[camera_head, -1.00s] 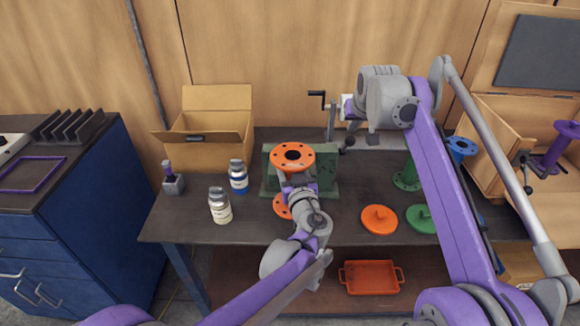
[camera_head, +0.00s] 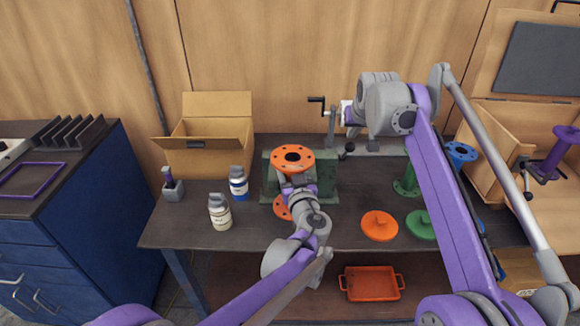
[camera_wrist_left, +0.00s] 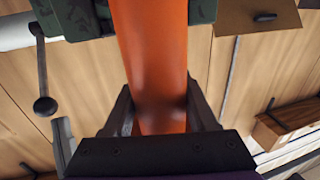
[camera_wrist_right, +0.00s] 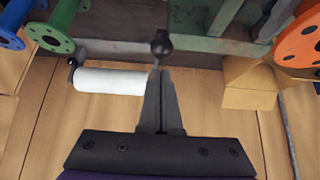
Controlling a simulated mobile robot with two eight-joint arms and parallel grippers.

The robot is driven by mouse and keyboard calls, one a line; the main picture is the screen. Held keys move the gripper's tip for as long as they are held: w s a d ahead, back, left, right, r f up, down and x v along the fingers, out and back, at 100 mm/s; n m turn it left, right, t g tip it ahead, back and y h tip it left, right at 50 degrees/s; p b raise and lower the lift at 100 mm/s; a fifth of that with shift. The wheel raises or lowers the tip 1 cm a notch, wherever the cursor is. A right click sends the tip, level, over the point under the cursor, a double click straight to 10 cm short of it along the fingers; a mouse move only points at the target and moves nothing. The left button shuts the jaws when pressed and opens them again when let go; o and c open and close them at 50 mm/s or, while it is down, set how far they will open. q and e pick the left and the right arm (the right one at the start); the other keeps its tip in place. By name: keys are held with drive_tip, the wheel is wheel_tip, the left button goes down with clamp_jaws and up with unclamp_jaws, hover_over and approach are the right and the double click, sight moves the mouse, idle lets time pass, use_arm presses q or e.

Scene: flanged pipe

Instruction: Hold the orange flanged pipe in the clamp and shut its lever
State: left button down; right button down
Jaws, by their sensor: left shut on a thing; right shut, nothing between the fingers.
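The orange flanged pipe (camera_head: 292,159) stands upright at the green clamp (camera_head: 328,181). Its lower flange (camera_head: 282,207) shows beside my left wrist. My left gripper (camera_head: 293,183) is shut on the pipe. In the left wrist view the pipe (camera_wrist_left: 157,60) runs between the fingers and up past the green clamp blocks (camera_wrist_left: 199,10); how fully it is seated is hidden. The lever's black knob (camera_head: 347,147) sticks out behind the clamp's right side. My right gripper (camera_head: 331,138) is shut and empty; in the right wrist view the knob (camera_wrist_right: 161,43) is just beyond its fingertips.
A cardboard box (camera_head: 205,140), a blue-labelled bottle (camera_head: 238,184) and a white bottle (camera_head: 220,212) stand left. A white roll (camera_wrist_right: 110,81) lies near the knob.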

use_arm(q)
drive_tip(key=shift+d+x, duration=0.2)
drive_tip(key=shift+x, duration=0.75)
drive_tip(key=shift+d+x, duration=0.2)
drive_tip(key=shift+x, duration=0.75)
drive_tip(key=shift+d+x, duration=0.25)
drive_tip(key=shift+x, duration=0.7)
drive_tip(key=shift+w+a, duration=0.1)
drive_tip(key=shift+a, duration=0.1)
use_arm(e)
drive_tip(key=shift+f, duration=0.2)
